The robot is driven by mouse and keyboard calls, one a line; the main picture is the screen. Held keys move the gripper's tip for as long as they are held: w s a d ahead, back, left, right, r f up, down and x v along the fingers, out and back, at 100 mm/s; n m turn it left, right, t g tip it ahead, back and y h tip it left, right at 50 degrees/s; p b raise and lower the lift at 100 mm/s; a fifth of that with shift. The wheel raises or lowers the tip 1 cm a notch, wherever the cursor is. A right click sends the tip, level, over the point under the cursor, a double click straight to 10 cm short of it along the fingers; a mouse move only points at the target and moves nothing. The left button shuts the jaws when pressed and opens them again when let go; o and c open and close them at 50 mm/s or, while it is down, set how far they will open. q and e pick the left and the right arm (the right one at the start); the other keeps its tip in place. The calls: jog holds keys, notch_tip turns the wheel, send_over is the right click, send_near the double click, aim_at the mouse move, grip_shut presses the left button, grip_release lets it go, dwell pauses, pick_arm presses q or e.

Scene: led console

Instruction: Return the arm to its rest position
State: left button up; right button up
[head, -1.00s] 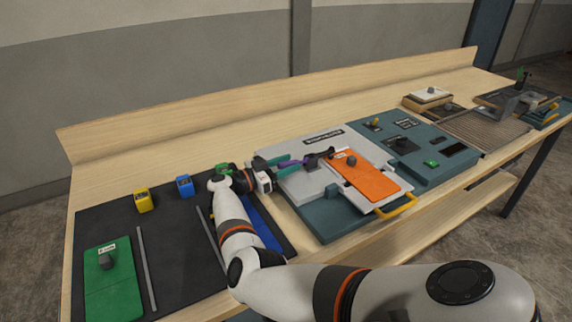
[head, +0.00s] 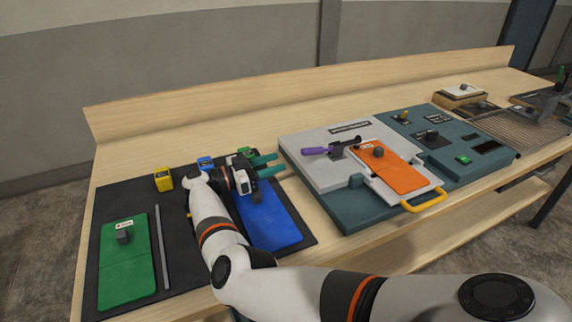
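My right arm reaches in from the lower right, and its gripper (head: 279,163) hangs over the upper part of the blue panel (head: 272,218) on the black mat. Its two teal fingers are apart, with nothing between them, and point right toward the console (head: 348,213). The console's lever with a purple handle (head: 314,151) lies to the right of the fingertips, clear of them. An orange panel (head: 402,178) with a dark knob sits in the white frame of the console. My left gripper is not in view.
On the black mat (head: 185,285) are a green panel (head: 125,270), a grey bar (head: 162,248), a yellow block (head: 163,180) and a blue block (head: 205,163). A yellow handle (head: 425,201) sticks out at the console's front. The bench's back strip is clear.

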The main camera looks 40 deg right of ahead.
jog(key=shift+w+a, duration=0.1)
jog(key=shift+a, duration=0.2)
